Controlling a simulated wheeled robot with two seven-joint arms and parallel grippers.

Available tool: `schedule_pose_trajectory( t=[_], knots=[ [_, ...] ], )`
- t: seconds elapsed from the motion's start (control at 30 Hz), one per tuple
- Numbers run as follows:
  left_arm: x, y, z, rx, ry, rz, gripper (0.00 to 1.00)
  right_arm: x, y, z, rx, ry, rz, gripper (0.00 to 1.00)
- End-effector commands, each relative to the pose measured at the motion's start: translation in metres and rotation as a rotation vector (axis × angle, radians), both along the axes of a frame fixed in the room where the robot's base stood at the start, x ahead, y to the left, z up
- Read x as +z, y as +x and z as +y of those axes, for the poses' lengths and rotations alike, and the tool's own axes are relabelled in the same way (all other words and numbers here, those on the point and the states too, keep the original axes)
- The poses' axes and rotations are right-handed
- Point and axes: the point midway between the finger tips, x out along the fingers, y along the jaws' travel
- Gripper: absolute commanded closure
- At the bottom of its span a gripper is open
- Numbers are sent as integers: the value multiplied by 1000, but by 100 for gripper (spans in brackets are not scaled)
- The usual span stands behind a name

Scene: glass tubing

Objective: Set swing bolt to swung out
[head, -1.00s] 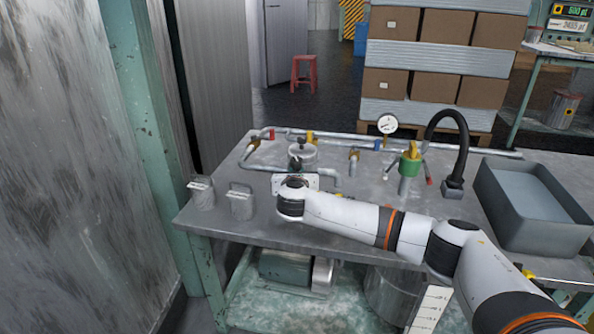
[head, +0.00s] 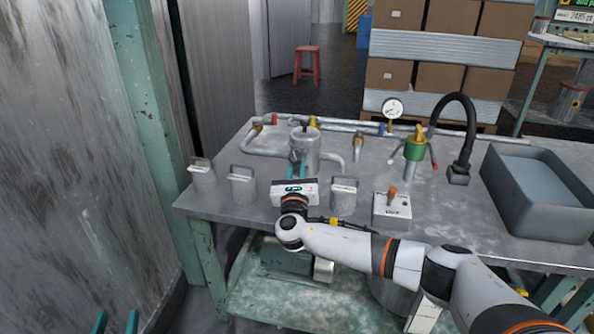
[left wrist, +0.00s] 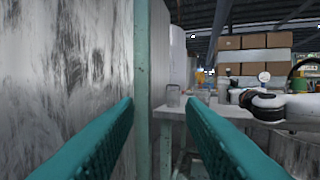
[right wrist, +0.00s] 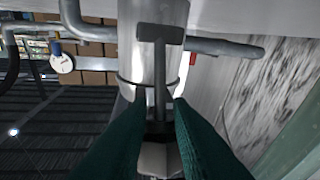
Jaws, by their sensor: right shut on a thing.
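The grey metal vessel (head: 307,155) stands on the bench, left of its middle. In the right wrist view it is a shiny cylinder (right wrist: 160,18). The swing bolt (right wrist: 161,65) is a grey T-shaped piece with a bar across its end, seen in front of the vessel wall. My right gripper (right wrist: 161,103) is shut on its shank; the fingers hide the lower part. In the head view this gripper (head: 296,168) is at the vessel's near side, and the bolt is too small to make out. My left gripper (left wrist: 160,101) is open and empty, left of the bench.
Several handled weights, one (head: 242,186) among them, stand along the bench's near edge. A switch box (head: 392,210), a green-collared valve (head: 414,150), a gauge (head: 392,108) and a grey tub (head: 537,195) are to the right. Pipes run behind the vessel. A green post (head: 146,110) stands at left.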

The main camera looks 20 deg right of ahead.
Motion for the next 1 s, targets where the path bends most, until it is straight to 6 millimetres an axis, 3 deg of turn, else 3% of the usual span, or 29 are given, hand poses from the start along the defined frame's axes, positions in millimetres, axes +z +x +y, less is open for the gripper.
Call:
schedule_pose_trajectory(
  t=[0.43, 0.47, 0.53, 0.87, 1.0],
  knots=[
    [4, 0, -1, -1, -7, -23, 64, -2, -1, 1, 1, -3, -2, 100],
    [4, 0, 0, -1, -7, -23, 64, -2, -1, 1, 1, -2, -2, 78],
    [4, 0, 0, -1, -6, -22, 64, -2, -1, 1, 1, -2, -2, 69],
    [4, 0, 0, -1, -4, -16, 64, -1, -2, 1, 0, -4, -4, 69],
    [-11, 1, 2, 4, 20, 80, 64, -4, -13, 6, 1, -3, -2, 69]
  ],
)
